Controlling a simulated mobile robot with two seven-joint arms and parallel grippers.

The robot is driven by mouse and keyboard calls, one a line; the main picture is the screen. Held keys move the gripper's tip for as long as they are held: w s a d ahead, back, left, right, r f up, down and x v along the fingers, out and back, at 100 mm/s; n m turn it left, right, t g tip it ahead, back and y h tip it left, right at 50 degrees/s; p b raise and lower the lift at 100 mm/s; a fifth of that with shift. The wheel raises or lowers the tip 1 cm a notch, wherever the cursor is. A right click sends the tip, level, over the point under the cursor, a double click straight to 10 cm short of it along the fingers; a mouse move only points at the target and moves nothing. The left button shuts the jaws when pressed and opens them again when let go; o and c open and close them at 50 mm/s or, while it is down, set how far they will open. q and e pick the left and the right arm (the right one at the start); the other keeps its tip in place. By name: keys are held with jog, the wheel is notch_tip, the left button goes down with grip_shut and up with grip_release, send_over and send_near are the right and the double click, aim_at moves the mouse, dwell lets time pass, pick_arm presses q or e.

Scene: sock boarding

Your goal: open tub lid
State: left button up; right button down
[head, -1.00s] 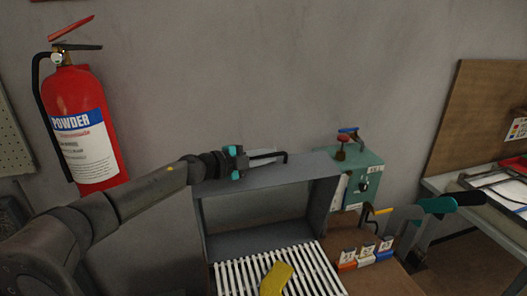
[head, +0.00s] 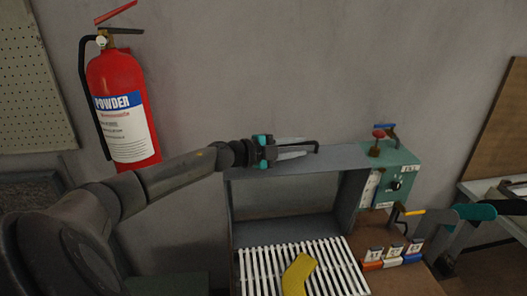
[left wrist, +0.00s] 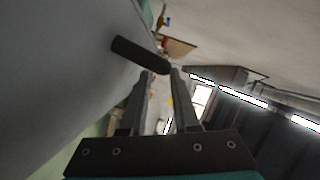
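A dark bar (left wrist: 140,54) lies across the fingertips there. In the head view a thin black bent rod (head: 316,145) shows at the tips. I cannot tell whether the fingers touch the bar. I cannot make out a tub lid for certain; a dark green surface (head: 170,285) is partly visible at the bottom left.
A red fire extinguisher (head: 122,105) hangs on the wall at left. A teal control box (head: 397,180) stands right of the grey frame. A yellow piece (head: 298,275) lies on the white slatted rack (head: 265,268).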

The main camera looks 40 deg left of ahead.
aim_at(282, 166)
pick_arm(q)
jog(key=shift+b+v, duration=0.3)
jog(key=shift+v, duration=3.05)
jog(key=shift+p+v, duration=1.3)
jog(key=shift+v, duration=2.5)
